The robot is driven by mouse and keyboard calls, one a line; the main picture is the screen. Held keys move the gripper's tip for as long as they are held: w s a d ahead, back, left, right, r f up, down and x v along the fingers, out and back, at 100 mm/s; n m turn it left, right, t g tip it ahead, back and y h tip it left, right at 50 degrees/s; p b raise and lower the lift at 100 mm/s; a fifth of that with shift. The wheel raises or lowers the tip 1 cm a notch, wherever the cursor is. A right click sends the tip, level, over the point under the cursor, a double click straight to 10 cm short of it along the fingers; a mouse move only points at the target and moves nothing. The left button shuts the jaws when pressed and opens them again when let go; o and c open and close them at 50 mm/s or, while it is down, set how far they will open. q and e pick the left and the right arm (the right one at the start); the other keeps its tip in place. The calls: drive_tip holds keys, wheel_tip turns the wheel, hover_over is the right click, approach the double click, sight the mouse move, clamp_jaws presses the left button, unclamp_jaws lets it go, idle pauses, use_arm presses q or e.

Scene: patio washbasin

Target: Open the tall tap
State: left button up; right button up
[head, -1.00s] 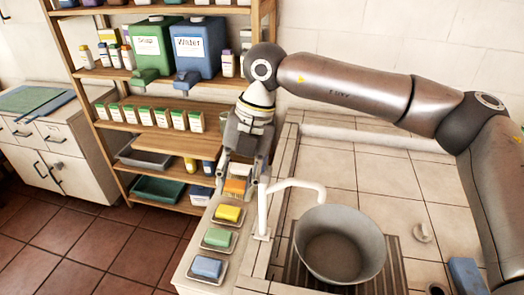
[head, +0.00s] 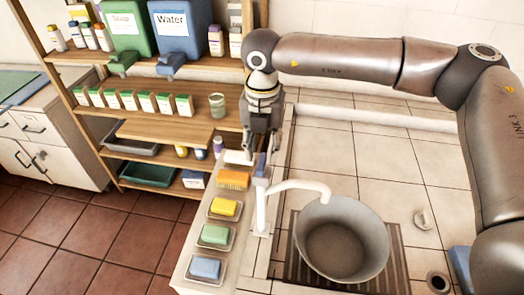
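The tall tap (head: 261,211) is a white upright pipe with a curved spout (head: 301,187) reaching right over a grey basin (head: 342,240). A small blue piece (head: 261,165), seemingly its lever, stands at the top of the pipe. My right gripper (head: 262,148) points down just behind and above this piece. Its fingers look spread, with nothing seen between them; whether one touches the tap I cannot tell. My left gripper is not in view.
Soap dishes line the ledge left of the tap, with orange (head: 232,178), yellow (head: 224,207), green (head: 215,234) and blue (head: 205,267) blocks. A wooden shelf (head: 150,138) with jugs and bottles stands behind. Tiled counter (head: 335,148) is clear behind the basin.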

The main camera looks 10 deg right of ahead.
sight(262, 161)
drive_tip(key=f, duration=0.1)
drive_tip(key=f+p, duration=0.1)
drive_tip(key=shift+w+f, duration=0.25)
drive_tip(key=shift+f, duration=0.9)
drive_tip(key=shift+c, duration=1.9)
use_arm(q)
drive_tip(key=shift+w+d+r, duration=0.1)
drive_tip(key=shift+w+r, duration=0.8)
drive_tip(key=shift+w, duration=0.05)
use_arm(e)
clamp_jaws()
